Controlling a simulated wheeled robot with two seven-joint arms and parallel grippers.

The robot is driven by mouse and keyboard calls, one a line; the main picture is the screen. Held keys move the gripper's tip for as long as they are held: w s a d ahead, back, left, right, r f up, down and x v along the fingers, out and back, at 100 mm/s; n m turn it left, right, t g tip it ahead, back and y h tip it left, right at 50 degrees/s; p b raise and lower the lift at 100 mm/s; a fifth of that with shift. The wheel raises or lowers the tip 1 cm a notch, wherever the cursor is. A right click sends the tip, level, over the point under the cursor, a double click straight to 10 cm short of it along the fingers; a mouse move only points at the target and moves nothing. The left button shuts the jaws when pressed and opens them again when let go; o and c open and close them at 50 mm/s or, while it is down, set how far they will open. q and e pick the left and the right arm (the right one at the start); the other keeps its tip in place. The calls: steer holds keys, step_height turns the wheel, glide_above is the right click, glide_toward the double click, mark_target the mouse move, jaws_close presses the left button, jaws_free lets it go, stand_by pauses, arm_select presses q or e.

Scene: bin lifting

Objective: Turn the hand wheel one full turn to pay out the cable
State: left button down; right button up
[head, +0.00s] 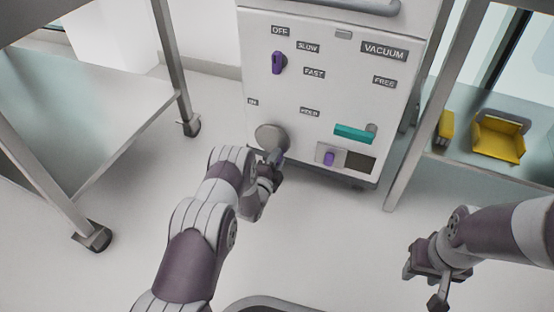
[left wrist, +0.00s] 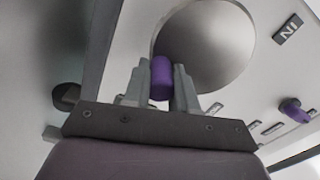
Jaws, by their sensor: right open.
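The hand wheel is a plain grey disc (head: 270,136) low on the left of the white cabinet front. In the left wrist view the disc (left wrist: 215,45) fills the top centre, with a purple handle knob (left wrist: 161,76) at its lower left edge. My left gripper (head: 272,166) is at the wheel's lower edge in the head view. In the left wrist view its two fingers (left wrist: 161,88) stand on either side of the knob, closed against it. In the head view the knob is hidden by my gripper. My right gripper (head: 436,288) is open and empty, low at the right, away from the cabinet.
The cabinet (head: 352,90) also carries a purple selector knob (head: 278,62), a teal lever (head: 353,133) and a small purple switch (head: 328,158). A shelf with a yellow bin (head: 498,137) stands at the right, a wheeled table (head: 85,100) at the left. The floor between is clear.

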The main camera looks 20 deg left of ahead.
mark_target(279, 133)
arm_select(q)
steer(key=shift+r, duration=0.1)
